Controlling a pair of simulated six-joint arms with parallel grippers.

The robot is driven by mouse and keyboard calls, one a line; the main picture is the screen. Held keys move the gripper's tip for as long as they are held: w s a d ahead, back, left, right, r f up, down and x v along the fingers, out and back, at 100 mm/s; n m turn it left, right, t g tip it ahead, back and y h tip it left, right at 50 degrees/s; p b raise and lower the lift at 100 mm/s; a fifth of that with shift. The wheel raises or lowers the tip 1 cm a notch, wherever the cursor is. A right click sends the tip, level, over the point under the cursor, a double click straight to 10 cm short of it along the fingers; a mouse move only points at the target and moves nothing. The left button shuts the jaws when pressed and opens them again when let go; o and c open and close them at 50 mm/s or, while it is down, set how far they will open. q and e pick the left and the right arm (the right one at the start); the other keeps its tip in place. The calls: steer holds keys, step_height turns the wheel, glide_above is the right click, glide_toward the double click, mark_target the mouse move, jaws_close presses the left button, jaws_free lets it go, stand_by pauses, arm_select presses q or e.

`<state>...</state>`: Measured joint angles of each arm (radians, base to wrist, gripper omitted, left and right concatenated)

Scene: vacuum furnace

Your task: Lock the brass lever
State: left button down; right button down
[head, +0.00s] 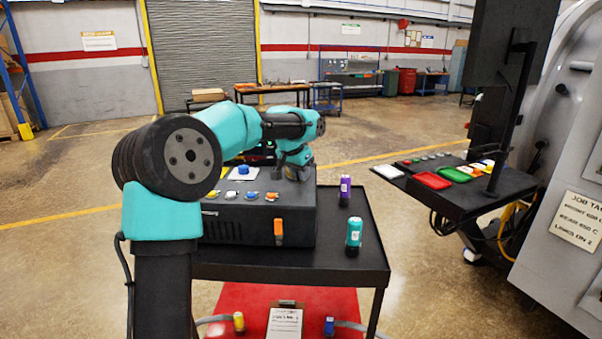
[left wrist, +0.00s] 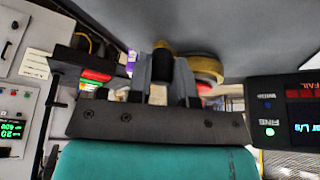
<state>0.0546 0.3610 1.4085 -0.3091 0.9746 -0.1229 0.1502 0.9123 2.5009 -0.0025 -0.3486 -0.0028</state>
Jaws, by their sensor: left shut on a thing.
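My left arm reaches over a dark box-shaped unit (head: 275,222) on a cart. My left gripper (head: 302,162) is at the back of the unit's top, low and partly hidden by the arm's wrist. In the left wrist view the two grey fingers (left wrist: 163,82) are shut around a narrow upright piece. Its brass-coloured top (left wrist: 162,46) shows between the fingers, and I take it for the brass lever. A round brass-coloured part (left wrist: 206,68) is just right of the fingers. The lever does not show clearly in the head view. My right gripper is not in view.
A purple bottle (head: 345,190) and a teal bottle (head: 354,236) stand on the black cart top (head: 330,261), right of the unit. A display (left wrist: 288,117) is close on the right in the left wrist view. A side shelf (head: 462,202) with coloured trays stands further right.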

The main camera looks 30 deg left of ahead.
arm_select(q)
steer(key=c, duration=1)
jaws_free()
steer(key=shift+r, duration=0.1)
steer(key=v, duration=1.7)
steer(key=shift+r, duration=0.15)
